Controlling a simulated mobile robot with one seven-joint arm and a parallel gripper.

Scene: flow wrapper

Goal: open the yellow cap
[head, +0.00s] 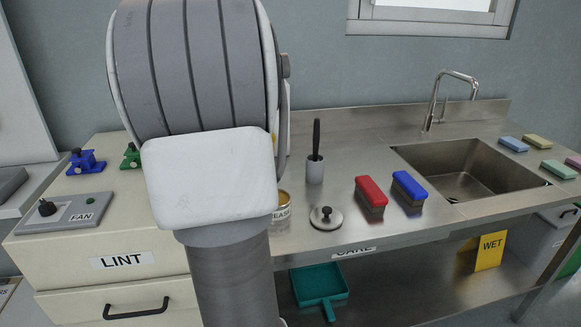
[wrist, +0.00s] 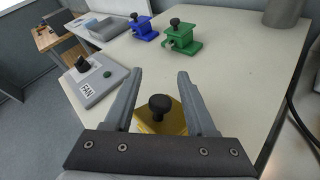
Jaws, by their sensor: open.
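The yellow cap (wrist: 172,121) shows in the wrist view on the pale top of the cabinet, with a black round knob (wrist: 160,106) standing up from it. My gripper (wrist: 158,77) is open, with one finger on each side of the knob in the picture. No contact with the knob is visible, and the dark gripper body hides the cap's near part. In the head view my arm covers the place where the cap is, so I cannot see it or my fingers there.
A blue fixture (wrist: 128,17) and a green fixture (wrist: 182,40), both black-knobbed, stand farther back. A grey FAN panel (wrist: 96,80) lies to the left. In the head view, a tin (head: 284,206), a round lid (head: 326,218) and brushes (head: 370,194) stand right of my arm.

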